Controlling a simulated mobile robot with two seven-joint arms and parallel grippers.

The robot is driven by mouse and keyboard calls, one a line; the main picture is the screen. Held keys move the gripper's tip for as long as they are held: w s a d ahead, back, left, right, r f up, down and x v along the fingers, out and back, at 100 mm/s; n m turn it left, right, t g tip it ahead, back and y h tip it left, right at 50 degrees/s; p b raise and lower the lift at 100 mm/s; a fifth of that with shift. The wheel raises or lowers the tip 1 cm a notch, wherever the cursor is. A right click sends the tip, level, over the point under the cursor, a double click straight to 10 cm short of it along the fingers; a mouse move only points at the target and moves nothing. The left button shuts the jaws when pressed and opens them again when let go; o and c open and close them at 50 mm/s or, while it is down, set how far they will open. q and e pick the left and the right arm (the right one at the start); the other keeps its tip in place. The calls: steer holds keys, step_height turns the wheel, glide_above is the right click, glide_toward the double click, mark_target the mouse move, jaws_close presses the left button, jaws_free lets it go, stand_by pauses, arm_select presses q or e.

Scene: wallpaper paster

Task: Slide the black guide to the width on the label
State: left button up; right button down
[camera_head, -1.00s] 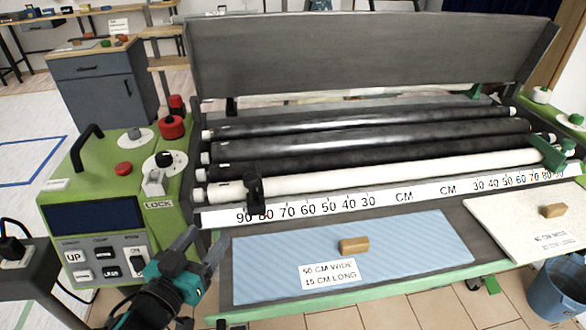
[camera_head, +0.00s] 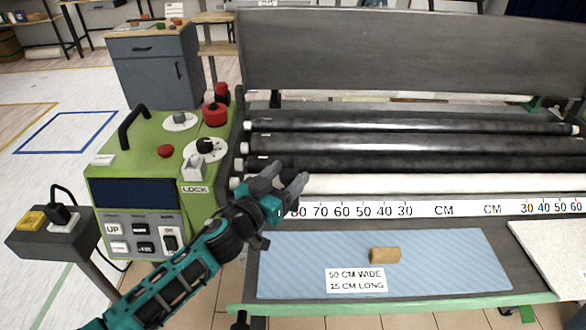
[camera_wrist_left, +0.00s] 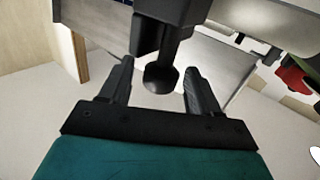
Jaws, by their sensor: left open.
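The black guide (camera_wrist_left: 160,77) shows in the left wrist view as a dark block with a round knob at its end. In the head view it is mostly hidden behind my left gripper, near the 80 to 90 end of the white scale (camera_head: 440,209). My left gripper (camera_head: 284,179) is open, its two fingers on either side of the guide's knob with gaps showing in the wrist view (camera_wrist_left: 158,72). The label (camera_head: 356,280) on the blue striped sheet (camera_head: 450,262) reads 50 CM WIDE, 15 CM LONG. My right gripper is not in view.
The green control box (camera_head: 140,172) with knobs and buttons stands left of the rollers, close beside my left arm. A small wooden block (camera_head: 385,255) lies on the blue sheet. A white sheet (camera_head: 555,250) lies at the right. The space above the scale's middle is clear.

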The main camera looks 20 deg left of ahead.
arm_select(q)
steer(key=shift+x, duration=1.35)
jaws_close()
